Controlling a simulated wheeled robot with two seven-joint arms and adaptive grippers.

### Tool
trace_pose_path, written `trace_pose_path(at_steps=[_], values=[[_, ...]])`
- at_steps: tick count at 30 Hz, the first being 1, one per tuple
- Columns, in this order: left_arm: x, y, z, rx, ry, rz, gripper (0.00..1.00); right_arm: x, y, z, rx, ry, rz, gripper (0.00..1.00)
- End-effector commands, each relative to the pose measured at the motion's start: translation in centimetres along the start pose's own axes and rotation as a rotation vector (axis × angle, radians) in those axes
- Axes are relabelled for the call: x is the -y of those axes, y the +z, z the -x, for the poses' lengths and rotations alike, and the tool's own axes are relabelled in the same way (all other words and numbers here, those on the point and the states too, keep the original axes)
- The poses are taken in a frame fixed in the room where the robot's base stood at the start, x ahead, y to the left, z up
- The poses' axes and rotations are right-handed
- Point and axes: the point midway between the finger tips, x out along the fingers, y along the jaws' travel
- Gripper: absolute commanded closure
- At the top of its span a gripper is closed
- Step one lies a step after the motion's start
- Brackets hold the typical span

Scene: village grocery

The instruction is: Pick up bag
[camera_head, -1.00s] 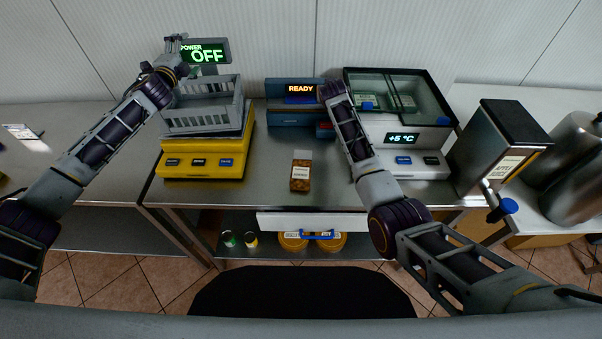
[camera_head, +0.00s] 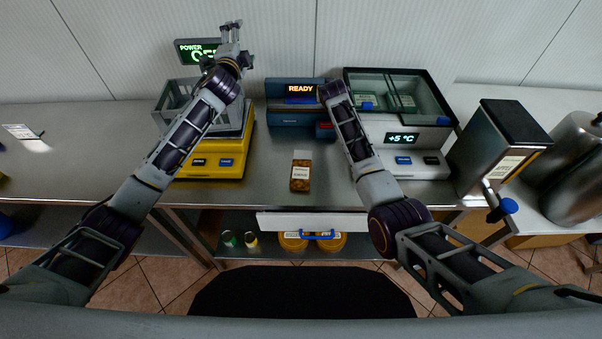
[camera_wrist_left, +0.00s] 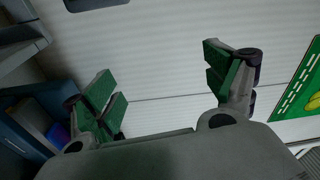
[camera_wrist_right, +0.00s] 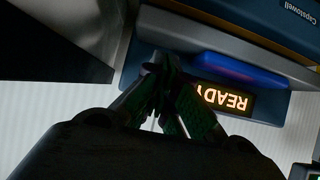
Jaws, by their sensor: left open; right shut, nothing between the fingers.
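A small clear bag (camera_head: 300,172) with brown contents and a white label stands or lies on the steel counter, in the middle of the head view. My left gripper (camera_head: 231,32) is raised behind and above the yellow scale, up and left of the bag and well apart from it. In the left wrist view it is open and empty (camera_wrist_left: 165,82), facing the white wall. My right gripper is hidden behind its own forearm in the head view. In the right wrist view it is shut and empty (camera_wrist_right: 163,75), in front of the blue READY device. Neither wrist view shows the bag.
A yellow scale (camera_head: 233,165) with a grey basket (camera_head: 172,98) stands left of the bag. The blue READY device (camera_head: 290,118) is behind it. A cooled glass-topped case (camera_head: 440,140) and a dark dispenser (camera_head: 500,140) stand right. The counter around the bag is clear.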

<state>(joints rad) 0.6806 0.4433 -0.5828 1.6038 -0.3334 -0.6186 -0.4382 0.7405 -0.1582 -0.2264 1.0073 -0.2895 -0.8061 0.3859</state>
Motion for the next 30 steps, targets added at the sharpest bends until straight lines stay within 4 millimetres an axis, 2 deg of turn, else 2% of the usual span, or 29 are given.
trace_pose_path(at_steps=[6,20,25,30], values=[[0.8,-3.2,0.7,0.015,-0.009,0.043,0.14,0.0,0.0,0.0,0.000,0.000,0.000,1.00],[1.8,-7.7,2.8,0.082,0.012,0.168,0.14,0.0,0.0,0.0,0.000,0.000,0.000,1.00],[1.0,-8.8,4.0,0.127,0.057,0.260,0.14,0.0,0.0,0.0,0.000,0.000,0.000,1.00],[-1.4,-9.7,5.7,0.194,0.148,0.406,0.14,0.0,0.0,0.0,0.000,0.000,0.000,1.00]])
